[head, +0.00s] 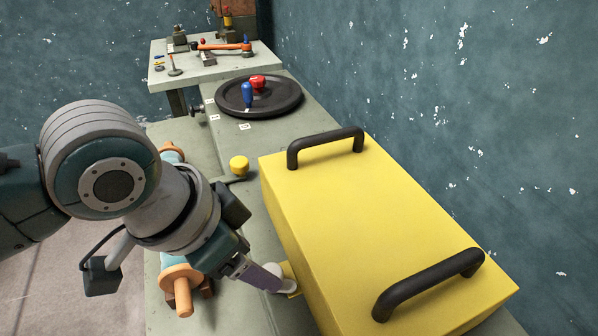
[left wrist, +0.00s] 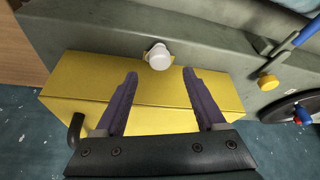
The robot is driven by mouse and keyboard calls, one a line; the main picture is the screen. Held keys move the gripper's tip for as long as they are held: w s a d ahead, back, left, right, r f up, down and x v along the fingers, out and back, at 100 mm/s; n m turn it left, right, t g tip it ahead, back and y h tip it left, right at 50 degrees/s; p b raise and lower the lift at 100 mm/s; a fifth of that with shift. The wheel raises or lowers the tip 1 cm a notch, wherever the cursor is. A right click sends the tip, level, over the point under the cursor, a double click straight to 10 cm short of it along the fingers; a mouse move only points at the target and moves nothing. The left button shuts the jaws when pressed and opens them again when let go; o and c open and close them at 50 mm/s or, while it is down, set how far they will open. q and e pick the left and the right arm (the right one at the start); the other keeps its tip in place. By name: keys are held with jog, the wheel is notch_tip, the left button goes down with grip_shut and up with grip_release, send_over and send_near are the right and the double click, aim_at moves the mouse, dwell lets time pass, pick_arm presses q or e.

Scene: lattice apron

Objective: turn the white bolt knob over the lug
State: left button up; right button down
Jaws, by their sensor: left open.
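The white bolt knob (left wrist: 159,57) shows in the left wrist view at the edge of the yellow box (left wrist: 90,85), just past my fingertips. In the head view the knob (head: 274,268) is partly hidden by my gripper. A small yellow piece (head: 291,279), perhaps the lug, sticks out from the box beside the knob. My left gripper (left wrist: 160,73) is open, its two purple fingers apart on either side of the knob's line, with nothing between them. In the head view the left gripper (head: 268,281) is low beside the box. My right gripper is not in view.
The yellow box has two black handles (head: 325,146). A yellow ball knob (head: 239,165) and a blue roller with orange ends (head: 180,277) lie near my arm. A black round plate (head: 277,108) and a cluttered table (head: 230,72) stand farther back. A wall closes the right.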

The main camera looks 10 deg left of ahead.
pick_arm(q)
jog(key=b+x, duration=0.1)
jog(key=x, duration=0.4)
jog(key=shift+w, duration=0.1)
grip_shut()
dwell(0.5)
